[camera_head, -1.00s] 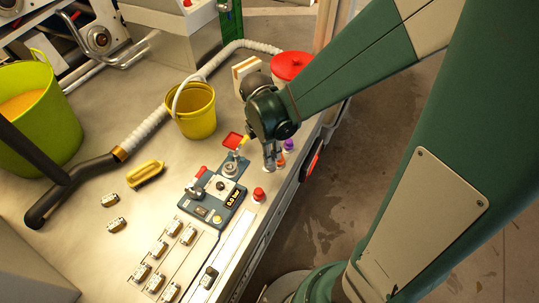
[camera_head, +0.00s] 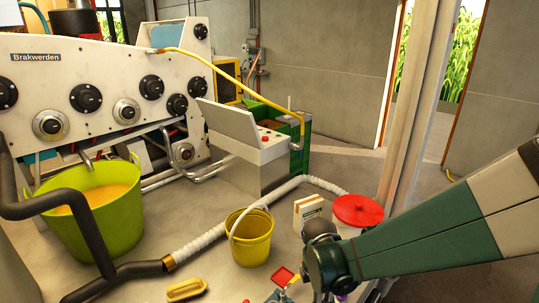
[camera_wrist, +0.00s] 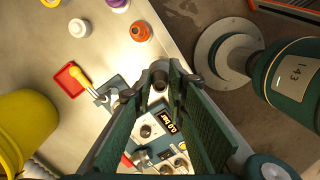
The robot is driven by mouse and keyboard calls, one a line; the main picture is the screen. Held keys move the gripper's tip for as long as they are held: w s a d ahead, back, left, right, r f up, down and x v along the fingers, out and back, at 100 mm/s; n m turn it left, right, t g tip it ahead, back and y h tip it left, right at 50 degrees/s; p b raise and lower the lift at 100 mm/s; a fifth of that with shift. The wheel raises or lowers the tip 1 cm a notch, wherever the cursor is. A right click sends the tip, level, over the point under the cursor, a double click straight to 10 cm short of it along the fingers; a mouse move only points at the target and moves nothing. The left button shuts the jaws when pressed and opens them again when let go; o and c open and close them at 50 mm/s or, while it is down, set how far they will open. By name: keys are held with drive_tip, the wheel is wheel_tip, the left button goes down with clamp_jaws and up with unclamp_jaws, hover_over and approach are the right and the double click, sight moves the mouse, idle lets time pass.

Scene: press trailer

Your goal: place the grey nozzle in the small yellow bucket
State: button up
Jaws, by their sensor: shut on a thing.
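The small yellow bucket (camera_head: 252,244) stands upright on the bench with its pale handle raised. Its yellow side also shows at the left edge of the wrist view (camera_wrist: 28,120). My gripper (camera_wrist: 158,76) is shut on a small greyish piece between its fingertips, which I take to be the grey nozzle (camera_wrist: 159,82); the fingers hide most of it. In the head view my wrist is to the right of the bucket, and the fingertips are at or below the bottom edge. My gripper is outside the bucket.
An orange nozzle (camera_wrist: 140,31), a white nozzle (camera_wrist: 79,28) and a red-and-yellow tool (camera_wrist: 72,80) are near my gripper. A control box (camera_wrist: 150,130) lies beyond the fingers. A large green bucket (camera_head: 95,225), a corrugated hose (camera_head: 205,240) and a red-lidded container (camera_head: 358,210) stand around.

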drive_tip(key=w+d+f+m, duration=0.1)
drive_tip(key=w+d+m, duration=0.1)
drive_tip(key=w+m, duration=0.8)
drive_tip(key=w+d+f+m+g+y, duration=0.1)
drive_tip(key=w+d+f+m, duration=0.1)
drive_tip(key=w+m, duration=0.8)
drive_tip(key=w, duration=0.8)
drive_tip(key=shift+g, duration=0.3)
drive_tip(key=s+a+f+n+p, duration=0.1)
drive_tip(key=s+a+n, duration=0.2)
drive_tip(key=s+a, duration=0.8)
drive_tip(key=s+a+n+p, duration=0.2)
drive_tip(key=s+a+n, duration=0.2)
drive_tip(key=a, duration=1.2)
drive_tip(key=s+a+f+n+p, duration=0.1)
drive_tip(key=s+a+n, duration=0.2)
drive_tip(key=s+a, duration=0.8)
drive_tip(key=s+a+n+p, duration=0.1)
drive_tip(key=s+a+n, duration=0.2)
drive_tip(key=s, duration=0.9)
drive_tip(key=s+a+n+t+p, duration=0.1)
drive_tip(key=s+a+n+p, duration=0.1)
drive_tip(key=s+a, duration=0.6)
drive_tip(key=s+a+n+h+p, duration=0.1)
drive_tip(key=s+a+n, duration=0.4)
drive_tip(key=s, duration=1.2)
drive_tip(key=shift+s+a+r+t+p, duration=0.2)
drive_tip(key=shift+a+t+p, duration=0.1)
drive_tip(key=shift+a+p, duration=0.25)
